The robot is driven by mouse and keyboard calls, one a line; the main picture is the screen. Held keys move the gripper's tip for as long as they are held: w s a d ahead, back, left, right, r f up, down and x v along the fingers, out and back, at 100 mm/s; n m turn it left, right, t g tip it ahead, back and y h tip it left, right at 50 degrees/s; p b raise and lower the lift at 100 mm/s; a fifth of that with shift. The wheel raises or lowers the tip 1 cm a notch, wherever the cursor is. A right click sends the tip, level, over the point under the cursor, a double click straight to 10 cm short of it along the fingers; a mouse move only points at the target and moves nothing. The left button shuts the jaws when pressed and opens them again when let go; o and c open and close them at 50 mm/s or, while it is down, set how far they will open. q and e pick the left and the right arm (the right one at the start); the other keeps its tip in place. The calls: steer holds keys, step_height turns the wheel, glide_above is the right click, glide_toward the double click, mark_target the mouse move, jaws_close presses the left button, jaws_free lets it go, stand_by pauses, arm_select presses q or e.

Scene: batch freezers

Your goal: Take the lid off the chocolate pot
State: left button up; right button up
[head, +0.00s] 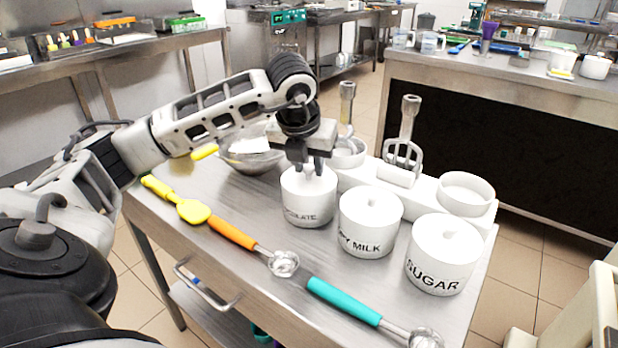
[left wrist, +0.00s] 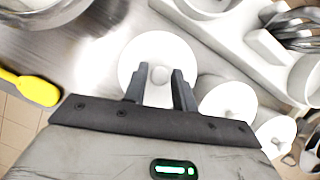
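The chocolate pot (head: 306,210) is a white round pot with "CHOCOLATE" partly readable on its side, standing on the steel table. Its white lid (left wrist: 140,60) has a small round knob (left wrist: 159,74) in the left wrist view. My left gripper (head: 308,172) points down right over this lid. In the left wrist view its two dark fingers (left wrist: 160,92) stand apart, with the knob showing between their tips. I cannot tell whether they touch it. My right gripper is in neither view.
Lidded white pots for milk (head: 369,225) and sugar (head: 440,257) stand to the right. A white holder (head: 410,195) with whisks runs behind. A steel bowl (head: 245,160) is at the left. Yellow, orange (head: 232,232) and teal (head: 343,301) handled tools lie along the front.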

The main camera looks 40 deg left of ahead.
arm_select(q)
jaws_close()
steer(key=shift+r, duration=0.15)
